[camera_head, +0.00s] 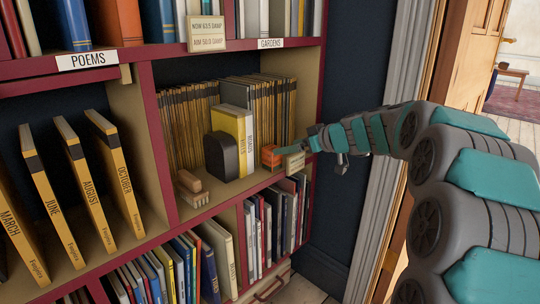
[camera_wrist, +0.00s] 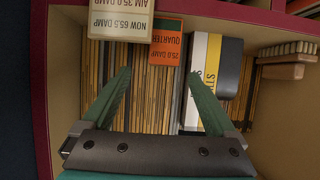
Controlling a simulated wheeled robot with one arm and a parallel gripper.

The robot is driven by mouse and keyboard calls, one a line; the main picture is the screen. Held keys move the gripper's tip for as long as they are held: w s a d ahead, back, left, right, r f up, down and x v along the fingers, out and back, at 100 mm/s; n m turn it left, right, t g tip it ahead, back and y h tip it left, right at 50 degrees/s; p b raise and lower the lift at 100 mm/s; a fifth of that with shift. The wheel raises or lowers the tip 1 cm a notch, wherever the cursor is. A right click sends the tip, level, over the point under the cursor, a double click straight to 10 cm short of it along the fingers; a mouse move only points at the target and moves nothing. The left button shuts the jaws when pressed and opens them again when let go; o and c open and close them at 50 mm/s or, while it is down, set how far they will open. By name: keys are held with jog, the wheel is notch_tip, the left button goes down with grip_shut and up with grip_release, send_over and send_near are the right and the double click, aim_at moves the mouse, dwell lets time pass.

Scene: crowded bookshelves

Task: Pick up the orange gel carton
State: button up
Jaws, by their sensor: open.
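In the wrist view, which looks upside down, the orange carton (camera_wrist: 167,45) bears dark print reading "25.0 DAMP" and "QUARTER". My gripper (camera_wrist: 159,74) is open, with its two green fingers spread. The carton shows just past the fingertips, within their sideways span. Thin yellow-brown spines show between the fingers, and nothing is held.
A cream damp-reading sign (camera_wrist: 121,18) stands close beside the carton. Yellow and white books (camera_wrist: 204,62) and a black bookend (camera_head: 221,156) stand on its other side. A wooden brush (camera_head: 190,190) lies near the shelf's front left. Thin yellow-brown volumes (camera_head: 185,125) line the back.

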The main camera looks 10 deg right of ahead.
aim_at(273, 148)
jog(key=shift+a+r+p+x, duration=0.1)
jog(key=shift+p+x, duration=0.15)
jog(key=shift+x, duration=1.7)
jog(key=shift+a+r+p+x, duration=0.1)
jog(key=shift+a+p+x, duration=0.1)
jog(key=shift+x, duration=1.7)
grip_shut()
